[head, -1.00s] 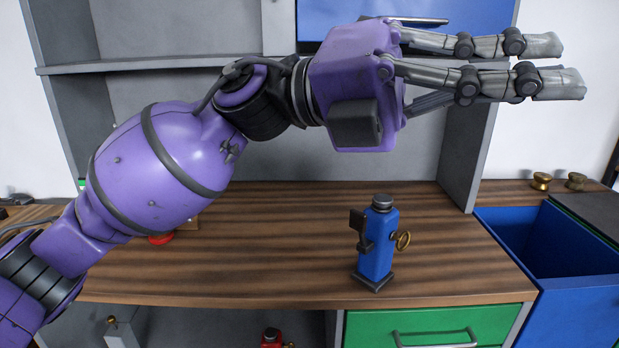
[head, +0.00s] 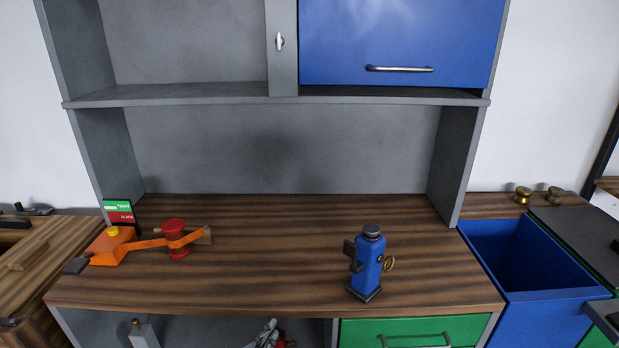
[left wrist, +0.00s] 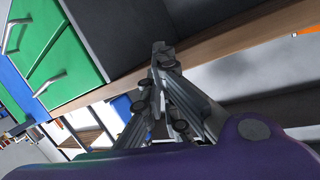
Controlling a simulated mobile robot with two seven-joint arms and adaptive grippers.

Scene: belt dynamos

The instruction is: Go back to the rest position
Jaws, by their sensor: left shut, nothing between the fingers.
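My left gripper (head: 267,335) shows only by its grey fingertips at the bottom edge of the head view, below the workbench's front edge. In the left wrist view its fingers (left wrist: 160,60) are together with nothing between them. The workbench (head: 240,292) edge and the green drawers (left wrist: 62,60) lie beyond the fingertips there. On the bench stand a blue dynamo-like device (head: 368,266) with a brass key and, at the left, an orange belt device (head: 112,244) with a red spool (head: 176,238). My right gripper is not in view.
A blue open bin (head: 545,296) stands right of the bench. A blue cabinet door (head: 400,40) is above, shut. A green drawer (head: 365,330) is under the bench. A red object, partly hidden, is behind my fingertips. The middle of the bench is clear.

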